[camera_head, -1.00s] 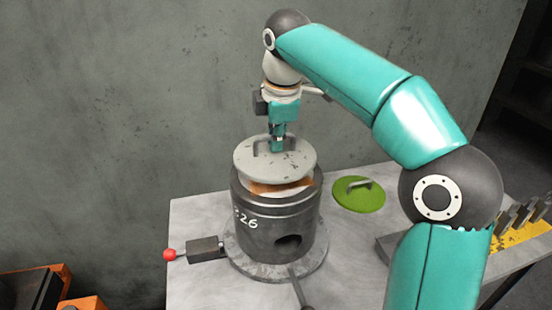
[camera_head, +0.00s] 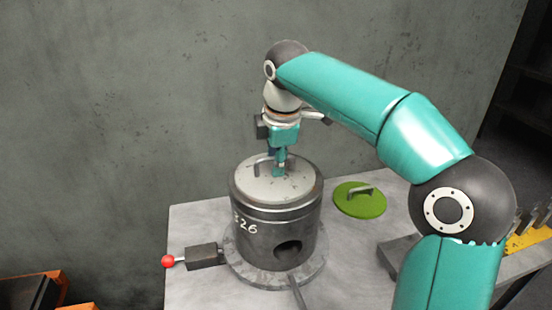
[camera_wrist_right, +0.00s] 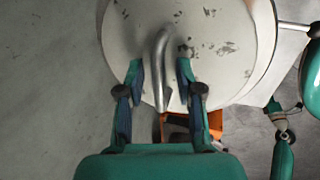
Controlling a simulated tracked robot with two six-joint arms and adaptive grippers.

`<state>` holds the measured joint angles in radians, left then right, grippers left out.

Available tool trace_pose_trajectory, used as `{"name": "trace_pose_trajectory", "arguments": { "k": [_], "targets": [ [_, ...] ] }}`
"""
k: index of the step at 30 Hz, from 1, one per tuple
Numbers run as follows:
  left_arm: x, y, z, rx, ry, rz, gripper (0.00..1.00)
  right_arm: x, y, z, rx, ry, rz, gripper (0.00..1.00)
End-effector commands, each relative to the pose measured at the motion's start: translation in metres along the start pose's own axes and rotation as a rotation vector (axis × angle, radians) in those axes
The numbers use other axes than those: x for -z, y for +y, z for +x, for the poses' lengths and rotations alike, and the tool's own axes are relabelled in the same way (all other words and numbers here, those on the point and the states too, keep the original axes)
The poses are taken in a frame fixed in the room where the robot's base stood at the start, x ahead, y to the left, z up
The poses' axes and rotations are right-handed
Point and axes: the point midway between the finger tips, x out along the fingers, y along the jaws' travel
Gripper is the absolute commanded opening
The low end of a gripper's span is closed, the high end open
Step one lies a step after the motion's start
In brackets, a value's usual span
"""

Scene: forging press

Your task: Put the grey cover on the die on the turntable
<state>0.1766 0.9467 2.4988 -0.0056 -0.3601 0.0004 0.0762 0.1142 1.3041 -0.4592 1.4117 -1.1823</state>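The grey cover (camera_head: 290,186) is a worn round disc with a bent bar handle (camera_wrist_right: 162,50). In the head view it lies level in the top of the dark die (camera_head: 275,230), marked 326, on the turntable (camera_head: 262,273). My right gripper (camera_head: 278,170) is over the cover, pointing down. In the right wrist view its fingers (camera_wrist_right: 159,72) stand apart on both sides of the handle, with gaps showing. Teal parts at the right edge of that view may be my left arm; my left gripper is not clearly seen.
A green lid (camera_head: 360,205) with a handle lies right of the die. A red-knobbed lever (camera_head: 168,261) sticks out left, and a rod (camera_head: 299,292) toward the front. A yellow-topped rack is at far right. Bare table (camera_head: 195,222) shows left of the die.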

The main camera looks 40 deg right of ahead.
Motion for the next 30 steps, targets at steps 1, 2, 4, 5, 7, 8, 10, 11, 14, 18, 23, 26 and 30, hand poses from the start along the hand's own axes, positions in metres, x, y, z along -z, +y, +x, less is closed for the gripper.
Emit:
{"name": "trace_pose_trajectory", "arguments": {
  "k": [1, 2, 4, 5, 7, 8, 10, 11, 14, 18, 23, 26, 30],
  "targets": [
    [0.0, 0.0, 0.0, 0.0, 0.0, 0.0, 0.4, 0.0, 0.0, 0.0, 0.0, 0.0, 0.0, 0.36],
    [0.0, 0.0, 0.0, 0.0, 0.0, 0.0, 0.4, 0.0, 0.0, 0.0, 0.0, 0.0, 0.0, 0.36],
    [0.0, 0.0, 0.0, 0.0, 0.0, 0.0, 0.4, 0.0, 0.0, 0.0, 0.0, 0.0, 0.0, 0.36],
    [0.0, 0.0, 0.0, 0.0, 0.0, 0.0, 0.4, 0.0, 0.0, -0.001, 0.0, 0.0, 0.0, 0.36],
    [0.0, 0.001, -0.002, 0.0, 0.0, 0.0, 0.4, 0.0, 0.001, -0.003, 0.0, 0.0, 0.0, 0.36],
    [0.0, 0.001, -0.003, 0.0, 0.0, 0.0, 0.4, 0.0, 0.001, -0.005, -0.001, 0.0, 0.0, 0.36],
    [0.0, 0.001, -0.003, 0.0, 0.0, 0.0, 0.4, 0.0, 0.002, -0.01, -0.002, 0.001, 0.0, 0.36],
    [0.0, 0.001, -0.004, 0.0, 0.0, 0.0, 0.4, 0.001, 0.002, -0.014, -0.002, 0.001, -0.001, 0.36],
    [0.0, 0.002, -0.007, 0.0, 0.0, 0.0, 0.4, 0.001, 0.002, -0.03, -0.004, 0.002, -0.001, 0.36],
    [0.0, 0.005, -0.013, 0.0, 0.0, 0.0, 0.4, 0.001, 0.002, -0.059, -0.004, 0.002, -0.002, 0.36],
    [0.0, 0.008, -0.022, 0.0, 0.0, 0.0, 0.4, 0.002, 0.003, -0.092, -0.003, 0.002, -0.002, 0.36],
    [0.0, 0.009, -0.026, 0.0, 0.0, 0.0, 0.4, 0.002, 0.002, -0.107, -0.001, 0.002, -0.003, 0.36],
    [0.0, 0.011, -0.029, 0.0, 0.0, 0.0, 0.4, 0.001, 0.002, -0.119, -0.001, 0.0, -0.003, 0.36]
  ]
}}
